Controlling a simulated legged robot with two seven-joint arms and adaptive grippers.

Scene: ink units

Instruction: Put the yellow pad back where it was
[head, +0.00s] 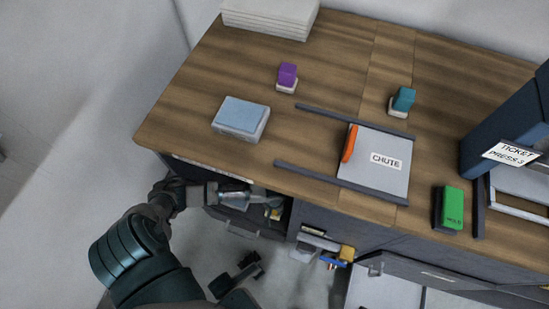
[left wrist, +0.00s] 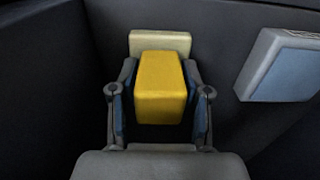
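A pale box with a blue top (left wrist: 285,65) is at right in the wrist view.
On the desk (head: 200,85) are a blue pad (head: 240,118), purple stamp (head: 287,76), teal stamp (head: 403,100), chute plate (head: 385,180) with an orange piece (head: 349,144), and green block (head: 453,208). A yellow item (head: 347,253) shows below the front edge.

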